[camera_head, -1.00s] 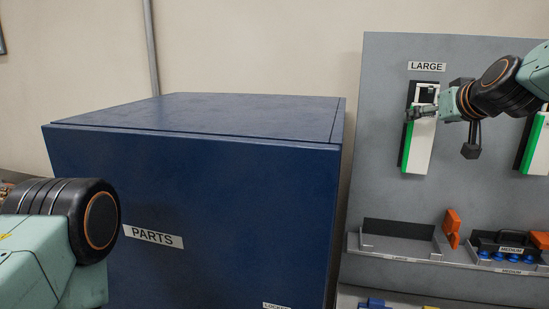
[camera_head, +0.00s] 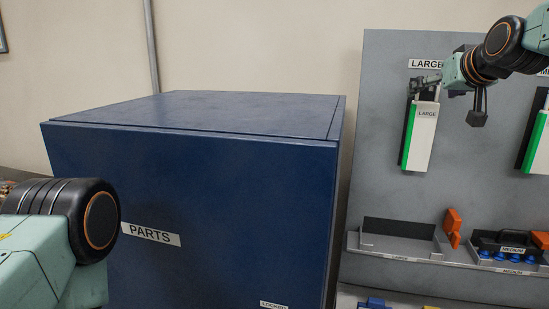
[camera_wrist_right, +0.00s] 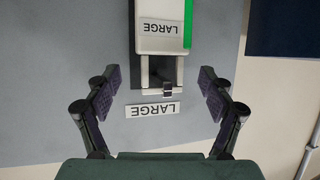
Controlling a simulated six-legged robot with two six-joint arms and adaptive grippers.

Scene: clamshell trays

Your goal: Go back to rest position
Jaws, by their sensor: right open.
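My right gripper (camera_head: 426,84) is at the upper right in the head view, in front of the top of a white clamshell tray with a green edge (camera_head: 420,140), marked LARGE, hanging on the grey panel. In the right wrist view the gripper (camera_wrist_right: 161,88) has its two fingers wide apart. The tray (camera_wrist_right: 163,44) and its handle lie beyond and between the fingers there, with nothing gripped. At the left of the head view is my left arm; its gripper is out of view.
A large blue PARTS cabinet (camera_head: 190,195) fills the middle. The grey panel (camera_head: 385,60) carries a LARGE label (camera_head: 426,64) and a second tray (camera_head: 537,142). Below are a shelf (camera_head: 395,254), an orange piece (camera_head: 452,227) and a black MEDIUM holder (camera_head: 507,242).

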